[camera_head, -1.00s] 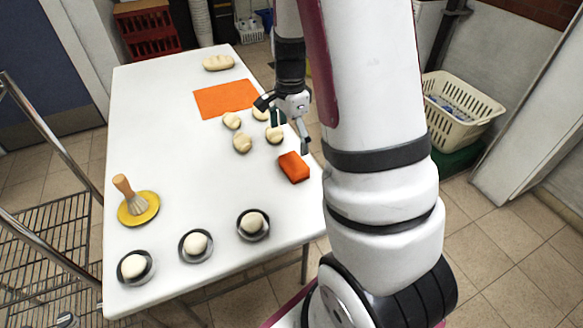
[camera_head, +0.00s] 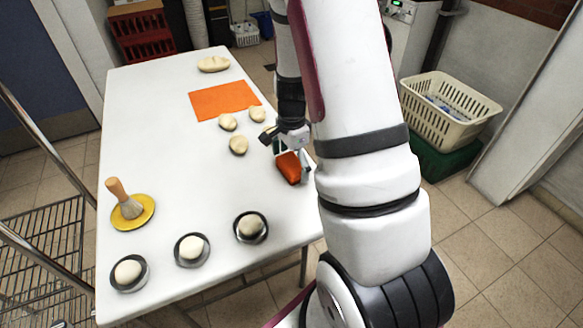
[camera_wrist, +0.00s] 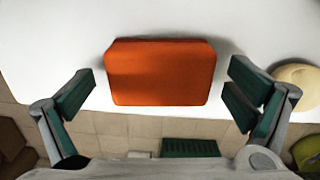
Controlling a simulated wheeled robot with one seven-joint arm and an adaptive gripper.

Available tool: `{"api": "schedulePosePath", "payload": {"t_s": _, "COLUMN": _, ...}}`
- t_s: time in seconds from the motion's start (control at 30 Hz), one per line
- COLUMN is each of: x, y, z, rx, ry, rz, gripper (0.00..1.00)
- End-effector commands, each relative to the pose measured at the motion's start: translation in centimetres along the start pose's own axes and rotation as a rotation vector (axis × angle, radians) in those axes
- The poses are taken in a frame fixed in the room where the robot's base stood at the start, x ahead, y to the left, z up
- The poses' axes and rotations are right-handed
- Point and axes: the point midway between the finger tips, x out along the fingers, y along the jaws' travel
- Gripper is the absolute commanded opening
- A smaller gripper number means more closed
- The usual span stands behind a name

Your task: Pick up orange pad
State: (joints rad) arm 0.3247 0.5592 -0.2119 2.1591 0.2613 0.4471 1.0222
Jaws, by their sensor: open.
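The orange pad (camera_head: 288,168) is a small thick block on the white table, close to its right edge. In the wrist view the orange pad (camera_wrist: 160,73) lies level and centred, ahead of and between the two fingers. My gripper (camera_head: 291,152) is over the pad in the head view and hides part of it. In the wrist view my gripper (camera_wrist: 162,92) is open, with one dark green finger pad on each side and a gap between each and the block. It holds nothing.
Several dough pieces (camera_head: 238,145) lie left of my gripper, one partly hidden behind it. A flat orange mat (camera_head: 222,98) lies farther back. Dough balls in dark dishes (camera_head: 192,250) line the front, and a brush (camera_head: 127,203) stands on a yellow disc (camera_head: 146,214). The table's left middle is clear.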

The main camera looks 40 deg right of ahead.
Motion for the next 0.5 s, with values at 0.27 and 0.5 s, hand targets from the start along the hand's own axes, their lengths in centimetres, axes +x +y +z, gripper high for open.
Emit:
{"api": "schedulePosePath", "payload": {"t_s": 0.27, "x": -0.05, "y": -0.01, "z": 0.01, "rx": 0.000, "ry": 0.000, "rz": 0.000, "gripper": 0.53}}
{"api": "schedulePosePath", "payload": {"t_s": 0.5, "x": -0.04, "y": -0.01, "z": 0.01, "rx": -0.001, "ry": 0.000, "rz": 0.000, "gripper": 0.47}}
